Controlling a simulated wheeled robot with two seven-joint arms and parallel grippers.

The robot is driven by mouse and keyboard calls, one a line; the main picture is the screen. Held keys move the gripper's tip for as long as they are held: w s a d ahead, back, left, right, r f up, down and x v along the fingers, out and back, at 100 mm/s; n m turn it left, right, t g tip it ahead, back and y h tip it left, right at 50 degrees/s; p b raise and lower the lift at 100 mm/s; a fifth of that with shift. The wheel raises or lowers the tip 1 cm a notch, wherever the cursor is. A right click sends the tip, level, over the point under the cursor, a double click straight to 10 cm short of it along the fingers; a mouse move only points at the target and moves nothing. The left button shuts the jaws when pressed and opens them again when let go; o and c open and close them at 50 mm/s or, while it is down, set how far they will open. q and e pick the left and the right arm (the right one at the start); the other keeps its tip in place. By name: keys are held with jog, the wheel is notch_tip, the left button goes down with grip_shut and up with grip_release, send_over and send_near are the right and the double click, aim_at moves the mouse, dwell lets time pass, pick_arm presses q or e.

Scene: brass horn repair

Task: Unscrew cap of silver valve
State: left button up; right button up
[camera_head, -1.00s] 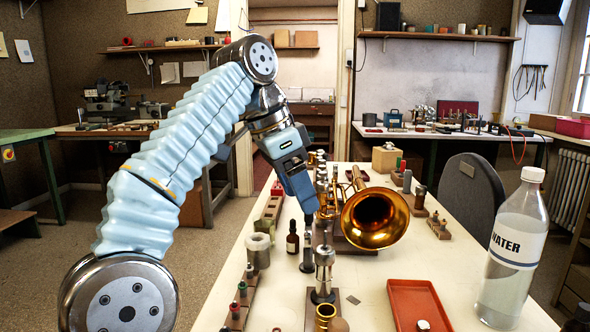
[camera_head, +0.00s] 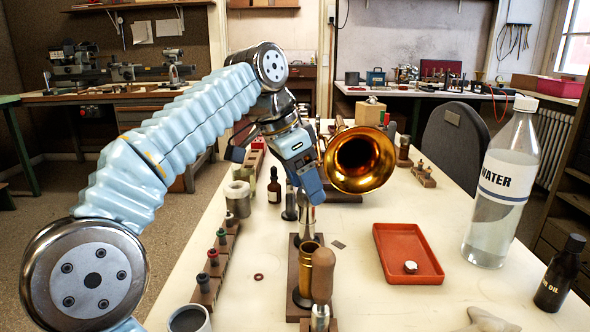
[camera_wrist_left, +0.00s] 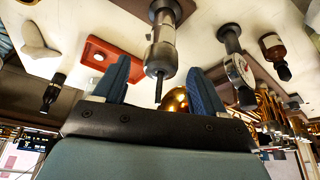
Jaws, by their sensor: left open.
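The silver valve (camera_head: 307,224) stands upright on a dark wooden stand, just below my left gripper (camera_head: 311,194). In the left wrist view the silver valve (camera_wrist_left: 161,52) lies between the two blue fingers, with its thin dark stem pointing toward the palm. The left gripper (camera_wrist_left: 160,88) is open, and I see a gap on both sides of the stem. The valve's top is partly hidden by the fingers in the head view. I cannot make out the cap's edge there. My right gripper is not in view.
A red tray (camera_head: 405,279) holds a small round silver part. The brass horn (camera_head: 362,160) is close behind the gripper. A dark dropper bottle (camera_head: 274,186), a water bottle (camera_head: 503,190) and an oil bottle (camera_head: 559,275) stand on the table.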

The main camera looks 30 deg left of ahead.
pick_arm(q)
jog(key=shift+w+f, duration=0.1)
jog(key=shift+f, duration=0.15)
jog(key=c, duration=1.3)
jog(key=n, duration=0.2)
jog(key=n+y, duration=0.1)
jog(key=n, duration=0.1)
jog(key=shift+d+r+t+p, duration=0.1)
jog(key=shift+d+t+p, duration=0.1)
jog(key=shift+t+p, duration=0.15)
jog(key=shift+n+y, duration=0.5)
jog(key=shift+n, duration=0.1)
jog(key=n+y+p, duration=0.1)
jog(key=n, duration=0.2)
jog(key=shift+d, duration=0.1)
jog(key=shift+n+y+p, duration=0.5)
jog(key=shift+n, duration=0.6)
